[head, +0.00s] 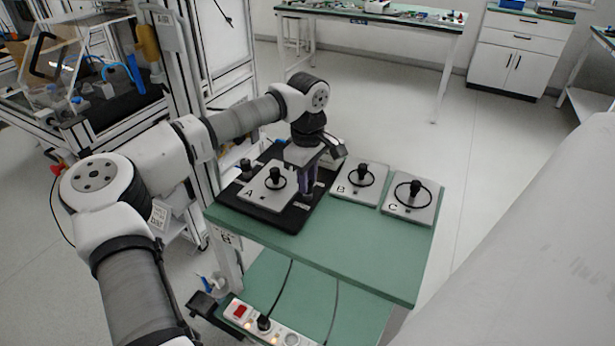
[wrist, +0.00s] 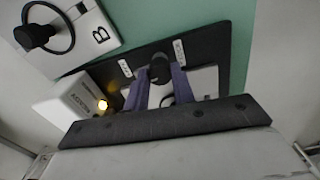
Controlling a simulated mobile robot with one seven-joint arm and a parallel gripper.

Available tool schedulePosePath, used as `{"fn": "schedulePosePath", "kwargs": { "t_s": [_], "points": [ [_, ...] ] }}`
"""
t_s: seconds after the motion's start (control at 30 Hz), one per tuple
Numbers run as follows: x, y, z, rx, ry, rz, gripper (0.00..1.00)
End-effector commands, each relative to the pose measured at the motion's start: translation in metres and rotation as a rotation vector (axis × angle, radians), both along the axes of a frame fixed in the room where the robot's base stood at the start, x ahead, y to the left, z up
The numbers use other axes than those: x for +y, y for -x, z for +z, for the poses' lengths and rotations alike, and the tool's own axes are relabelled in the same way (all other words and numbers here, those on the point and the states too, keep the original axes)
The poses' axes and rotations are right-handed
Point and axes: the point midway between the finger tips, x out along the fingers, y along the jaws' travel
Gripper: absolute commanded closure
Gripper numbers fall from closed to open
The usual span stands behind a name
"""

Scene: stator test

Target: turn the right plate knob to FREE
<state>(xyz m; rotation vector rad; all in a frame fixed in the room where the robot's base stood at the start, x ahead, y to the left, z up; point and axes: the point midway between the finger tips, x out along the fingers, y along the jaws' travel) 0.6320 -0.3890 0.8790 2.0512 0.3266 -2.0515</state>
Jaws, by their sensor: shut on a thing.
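A black base plate (head: 290,222) lies on the green table, with the light plate A (head: 258,200) on it. A dark knob (head: 245,165) stands at the base plate's left side. My gripper (head: 307,190) points down at the base plate's right side, beside plate A. In the wrist view its two purple fingers (wrist: 160,85) are shut on the right plate knob (wrist: 160,68), a black knob between two small white labels (wrist: 125,68). The label words are too small to read. In the head view the fingers hide this knob.
Plate B (head: 345,190) and plate C (head: 408,210), each with a black knob and ring, lie right of my gripper. A white box with a lit yellow lamp (wrist: 102,105) is close by in the wrist view. The green table's front (head: 330,252) is clear.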

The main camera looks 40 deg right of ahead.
Motion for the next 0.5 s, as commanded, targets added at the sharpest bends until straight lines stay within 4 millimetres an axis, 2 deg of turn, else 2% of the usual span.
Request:
{"fn": "schedulePosePath", "kwargs": {
  "t_s": [0.2,0.5],
  "points": [
    [-0.0006,0.0,0.001,-0.001,0.003,-0.097,0.98],
    [-0.0006,0.0,0.0009,-0.001,0.003,-0.146,0.98]
  ]
}}
